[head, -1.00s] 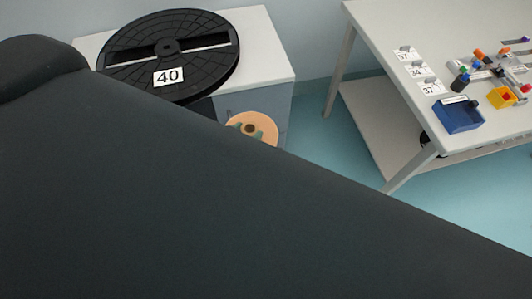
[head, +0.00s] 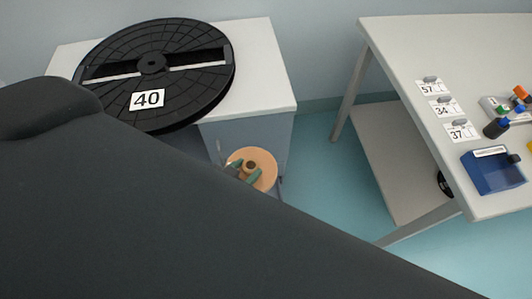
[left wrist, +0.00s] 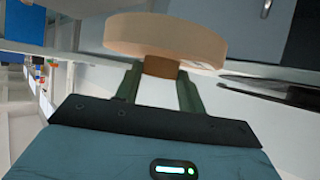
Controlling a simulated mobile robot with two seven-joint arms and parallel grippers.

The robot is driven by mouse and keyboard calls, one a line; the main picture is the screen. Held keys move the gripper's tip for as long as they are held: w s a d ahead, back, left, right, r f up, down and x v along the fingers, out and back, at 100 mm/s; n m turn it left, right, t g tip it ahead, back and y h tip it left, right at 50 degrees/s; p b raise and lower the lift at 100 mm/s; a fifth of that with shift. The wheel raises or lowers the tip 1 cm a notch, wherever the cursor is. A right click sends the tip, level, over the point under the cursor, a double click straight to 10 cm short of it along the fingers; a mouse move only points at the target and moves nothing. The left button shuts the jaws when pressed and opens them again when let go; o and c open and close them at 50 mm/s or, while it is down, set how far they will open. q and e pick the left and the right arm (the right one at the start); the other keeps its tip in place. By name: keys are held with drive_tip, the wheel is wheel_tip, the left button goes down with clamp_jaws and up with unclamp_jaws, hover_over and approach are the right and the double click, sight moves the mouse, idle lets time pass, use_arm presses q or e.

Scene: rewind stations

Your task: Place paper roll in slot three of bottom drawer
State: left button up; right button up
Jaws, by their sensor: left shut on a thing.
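The paper roll is a tan disc (head: 262,164) with a brown core, in front of the cabinet in the head view. My left gripper (head: 243,172) has its green fingers at the roll's core; the rest of it is hidden behind my dark arm. In the left wrist view the roll (left wrist: 165,36) shows edge-on beyond the fingers. My left gripper (left wrist: 160,82) is shut on its core, and the roll is held up off any surface. I cannot make out the bottom drawer or slot three. My right gripper is not in view.
A white-topped cabinet (head: 268,75) bears a large black reel (head: 190,55) marked 40. A grey panel with a handle (left wrist: 265,8) shows in the left wrist view. Blue floor lies between.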

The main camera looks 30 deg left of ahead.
use_arm(q)
drive_tip(key=w+a+f+m+h+b, duration=0.1)
drive_tip(key=w+f+b, duration=0.3)
drive_tip(key=f+b, duration=1.2)
drive_tip(key=w+a+f+m+g+h+b, duration=0.1)
drive_tip(key=w+f+m+h+b, duration=0.2)
drive_tip(key=f+b, duration=1.2)
wheel_tip(320, 180, down, 23)
drive_tip(key=shift+w+a+r+b, duration=0.2)
drive_tip(key=shift+w+b, duration=0.15)
drive_tip(key=shift+w, duration=0.45)
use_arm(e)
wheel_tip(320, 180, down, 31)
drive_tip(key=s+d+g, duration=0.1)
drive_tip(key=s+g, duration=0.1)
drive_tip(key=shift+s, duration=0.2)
use_arm(q)
wheel_tip(320, 180, down, 6)
drive_tip(key=b, duration=0.3)
drive_tip(key=shift+f+b, duration=0.15)
drive_tip(key=shift+b, duration=0.2)
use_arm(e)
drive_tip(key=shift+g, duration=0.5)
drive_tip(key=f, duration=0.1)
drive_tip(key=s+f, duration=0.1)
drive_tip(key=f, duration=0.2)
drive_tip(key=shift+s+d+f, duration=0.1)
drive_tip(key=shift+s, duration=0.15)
